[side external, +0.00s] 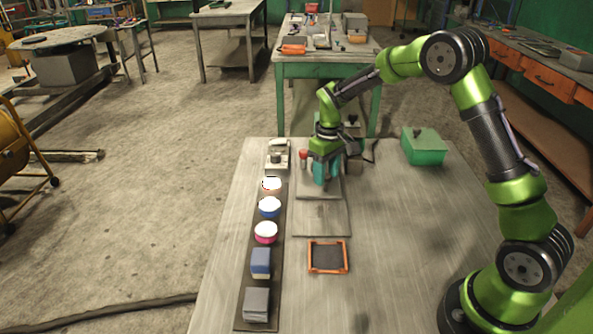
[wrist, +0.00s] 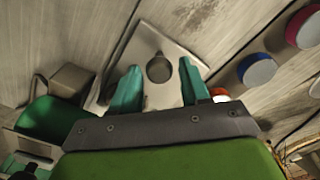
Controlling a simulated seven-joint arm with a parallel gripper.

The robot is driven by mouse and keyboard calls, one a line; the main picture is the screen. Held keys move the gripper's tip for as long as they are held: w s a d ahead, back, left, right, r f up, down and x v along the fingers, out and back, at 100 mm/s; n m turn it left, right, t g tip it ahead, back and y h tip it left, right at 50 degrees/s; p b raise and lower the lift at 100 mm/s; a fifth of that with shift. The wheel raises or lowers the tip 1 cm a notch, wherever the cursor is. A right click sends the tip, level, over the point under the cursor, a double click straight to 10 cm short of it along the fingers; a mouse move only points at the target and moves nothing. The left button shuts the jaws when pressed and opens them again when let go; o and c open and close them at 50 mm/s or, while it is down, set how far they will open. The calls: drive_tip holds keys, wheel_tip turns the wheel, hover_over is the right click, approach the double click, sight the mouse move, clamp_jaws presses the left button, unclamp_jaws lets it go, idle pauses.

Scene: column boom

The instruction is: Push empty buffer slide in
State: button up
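A flat grey plate (side external: 321,217), which looks like the buffer slide, lies on the table below my gripper (side external: 323,172), with no loose object seen on its bare front part. In the wrist view a pale plate (wrist: 185,55) carries a dark round knob (wrist: 159,69). My gripper's teal fingers (wrist: 159,66) are apart, one on each side of the knob in the picture. Nothing is held between them. I cannot tell whether the fingers touch the plate or knob. My gripper hides the plate's far part in the side view.
A dark strip left of the plate holds white-topped round cups (side external: 269,207), a blue block (side external: 261,262) and a grey block (side external: 256,304). An orange-framed tray (side external: 328,257) lies in front. A green box (side external: 424,146) stands right. The table's right side is mostly clear.

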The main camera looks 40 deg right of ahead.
drive_tip(key=shift+o, duration=0.8)
wheel_tip(320, 180, up, 17)
